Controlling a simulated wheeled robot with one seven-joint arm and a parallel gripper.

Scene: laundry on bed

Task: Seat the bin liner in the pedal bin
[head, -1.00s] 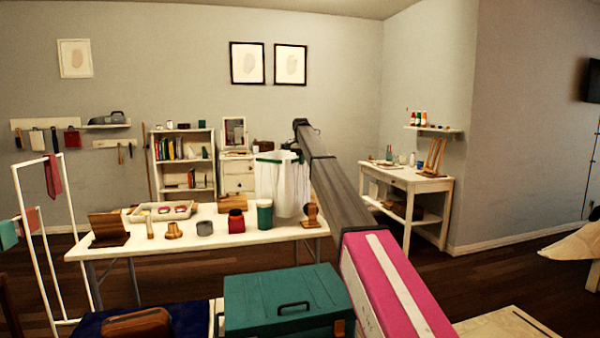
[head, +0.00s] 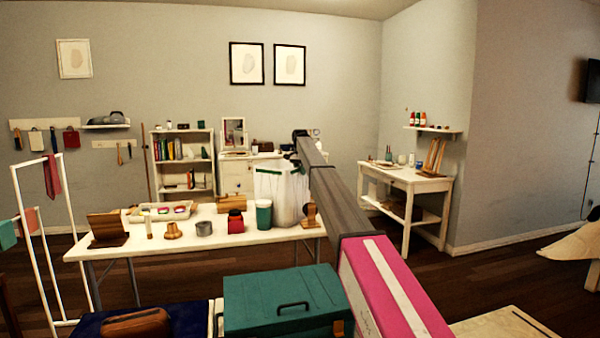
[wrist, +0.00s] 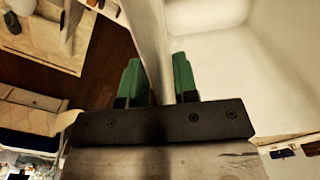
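The pedal bin with its white, slightly see-through liner (head: 277,196) stands upright at the right end of the long white table; I cannot clearly tell bin from liner. My arm reaches out to it, and my gripper is mostly hidden from the head view, with a bit of green showing at the bin's top right. In the wrist view, my gripper (wrist: 157,80) has its two green fingers apart, with a pale upright wall (wrist: 148,35) running between them. The pale hollow inside (wrist: 215,75) lies to the right. I cannot tell whether the fingers touch the wall.
A red jar (head: 236,221) and a grey pot (head: 204,228) are to the left. A large teal toolbox (head: 285,300) lies in the foreground.

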